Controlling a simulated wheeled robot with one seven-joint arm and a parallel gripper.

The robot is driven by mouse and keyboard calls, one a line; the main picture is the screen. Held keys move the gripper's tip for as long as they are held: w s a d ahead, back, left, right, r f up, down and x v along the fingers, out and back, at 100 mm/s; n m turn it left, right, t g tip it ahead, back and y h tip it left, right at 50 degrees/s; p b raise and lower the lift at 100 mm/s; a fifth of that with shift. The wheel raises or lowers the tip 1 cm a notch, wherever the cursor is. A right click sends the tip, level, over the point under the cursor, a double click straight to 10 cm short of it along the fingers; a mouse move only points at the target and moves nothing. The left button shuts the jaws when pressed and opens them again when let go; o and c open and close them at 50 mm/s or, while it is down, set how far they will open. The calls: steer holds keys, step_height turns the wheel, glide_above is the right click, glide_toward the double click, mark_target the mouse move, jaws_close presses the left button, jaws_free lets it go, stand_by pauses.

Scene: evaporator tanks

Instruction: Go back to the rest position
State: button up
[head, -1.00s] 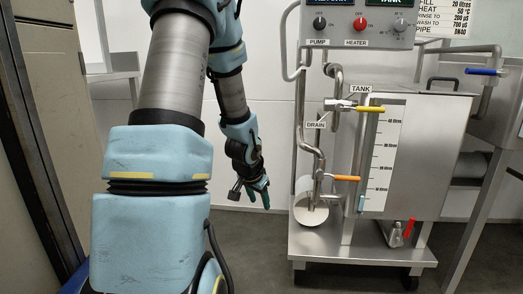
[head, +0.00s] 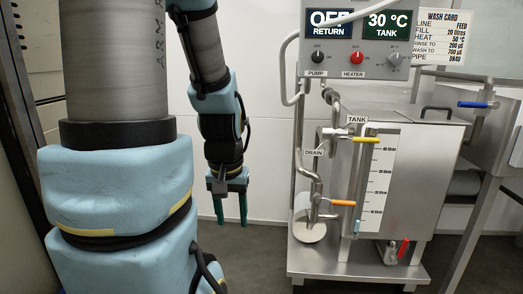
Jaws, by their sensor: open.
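My gripper (head: 230,208) hangs pointing down, left of the tank unit, in front of the white wall panels. Its two green fingers are apart, with nothing between them. It is clear of the steel tank (head: 418,185) and of the drain piping. My blue and grey arm fills the left of the view. The control panel (head: 359,40) above the tank reads "OFF RETURN" and "30 °C TANK".
The tank unit stands on a steel cart (head: 358,266) at the right. It carries a yellow tank handle (head: 365,140), an orange drain handle (head: 343,203) and a red handle (head: 403,247). A blue-handled pipe (head: 473,105) is at the far right. Grey floor lies open below my gripper.

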step_height(320, 180, up, 28)
steer(key=p, duration=2.5)
steer(key=shift+p, duration=0.4)
stand_by(1.3)
